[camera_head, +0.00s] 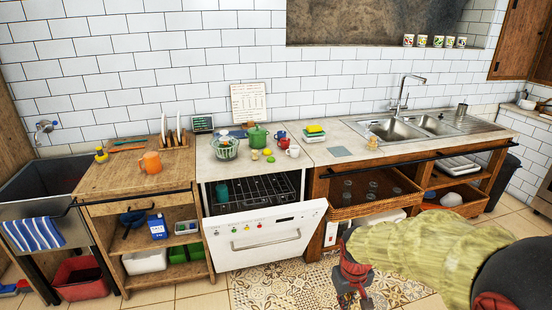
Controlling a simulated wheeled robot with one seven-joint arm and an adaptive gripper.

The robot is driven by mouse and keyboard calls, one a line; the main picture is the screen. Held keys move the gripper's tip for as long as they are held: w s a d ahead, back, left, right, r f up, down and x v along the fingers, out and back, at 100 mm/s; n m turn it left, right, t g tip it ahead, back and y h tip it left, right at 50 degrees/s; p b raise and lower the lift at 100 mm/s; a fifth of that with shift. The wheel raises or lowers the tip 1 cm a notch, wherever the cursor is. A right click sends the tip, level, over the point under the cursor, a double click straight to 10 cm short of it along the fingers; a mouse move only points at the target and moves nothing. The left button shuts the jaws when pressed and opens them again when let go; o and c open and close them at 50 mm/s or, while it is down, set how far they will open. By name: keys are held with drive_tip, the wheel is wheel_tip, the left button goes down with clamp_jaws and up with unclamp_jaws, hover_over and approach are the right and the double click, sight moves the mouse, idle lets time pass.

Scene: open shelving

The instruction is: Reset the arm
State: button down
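My arm (420,255) reaches in from the lower right, with a yellow-green textured link and a dark part at the right edge. My gripper (354,298), red and dark grey, hangs at the arm's left end, low in the picture. It appears in front of the patterned floor tiles, right of the dishwasher door. Its fingertips are small and near the bottom edge, so I cannot tell how far apart they are. I see no object clearly held in it.
The dishwasher door (266,236) is partly open, with a rack (255,188) inside. A pulled-out basket drawer (372,205) is right of it. The worktop holds a green pot (257,137), an orange mug (151,162) and a sink (395,129). Patterned floor (275,288) lies in front.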

drive_tip(key=s+r+m+t+p, duration=0.2)
drive_tip(key=s+r+t+p, duration=0.2)
drive_tip(key=s+r, duration=1.5)
drive_tip(key=shift+a+r+y, duration=0.2)
drive_tip(key=shift+r+y, duration=0.1)
drive_tip(key=shift+r, duration=1.7)
drive_tip(key=shift+s, duration=0.1)
idle(0.8)
